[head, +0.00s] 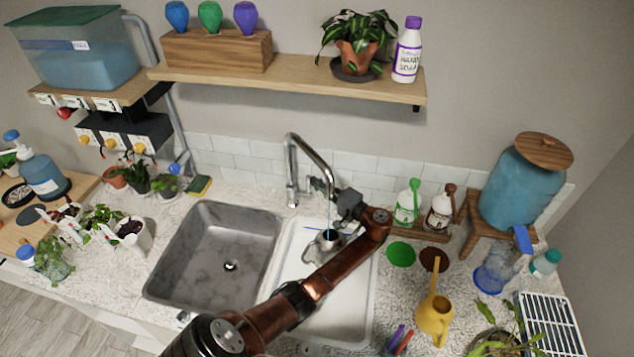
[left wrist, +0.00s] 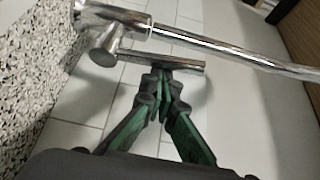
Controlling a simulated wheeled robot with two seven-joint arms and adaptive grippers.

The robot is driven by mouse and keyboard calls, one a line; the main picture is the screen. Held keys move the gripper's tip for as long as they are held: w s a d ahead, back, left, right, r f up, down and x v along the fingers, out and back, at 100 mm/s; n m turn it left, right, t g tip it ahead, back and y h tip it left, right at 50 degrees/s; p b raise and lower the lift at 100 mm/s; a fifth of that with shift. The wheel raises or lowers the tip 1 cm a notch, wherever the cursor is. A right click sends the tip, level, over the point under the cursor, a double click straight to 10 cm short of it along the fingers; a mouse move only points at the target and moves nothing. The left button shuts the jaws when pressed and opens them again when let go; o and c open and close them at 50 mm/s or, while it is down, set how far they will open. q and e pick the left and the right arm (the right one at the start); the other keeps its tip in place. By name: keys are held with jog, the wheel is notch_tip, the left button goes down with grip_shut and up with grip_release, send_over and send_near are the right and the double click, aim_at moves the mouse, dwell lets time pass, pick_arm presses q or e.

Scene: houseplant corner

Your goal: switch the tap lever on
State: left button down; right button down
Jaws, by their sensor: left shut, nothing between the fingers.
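The chrome tap (head: 291,165) stands behind the sinks, its arched spout over the right, white basin (head: 350,275). In the left wrist view the tap (left wrist: 230,47) appears sideways, with its short lever (left wrist: 188,66) sticking out from the body. My left gripper (head: 326,187) is beside the tap; its closed, empty fingertips (left wrist: 163,76) are right at the lever, seemingly touching it. A thin bluish line, apparently a water stream (head: 329,214), drops below the spout toward a metal vessel (head: 324,241) in the basin. My arm partly hides the basin. My right gripper is out of view.
A grey sink (head: 215,255) lies left. Green and brown bottles (head: 408,203) stand on a small wooden rack to the right of my gripper. A yellow watering can (head: 434,316) is at front right. A shelf (head: 300,83) with a potted plant runs above the tap.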

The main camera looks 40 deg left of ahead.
aim_at(308, 187)
pick_arm(q)
jog(key=s, duration=0.1)
jog(key=s+d+p, duration=0.1)
jog(key=s+f, duration=0.1)
jog(key=shift+d, duration=0.25)
jog(key=shift+s+d+f, duration=0.1)
jog(key=shift+s+f, duration=0.15)
jog(key=shift+f, duration=0.2)
dwell(0.4)
jog(key=shift+r, duration=0.1)
notch_tip(308, 187, up, 11)
jog(key=shift+w+f, duration=0.2)
jog(key=shift+w, duration=0.15)
jog(key=shift+r, duration=0.1)
dwell(0.4)
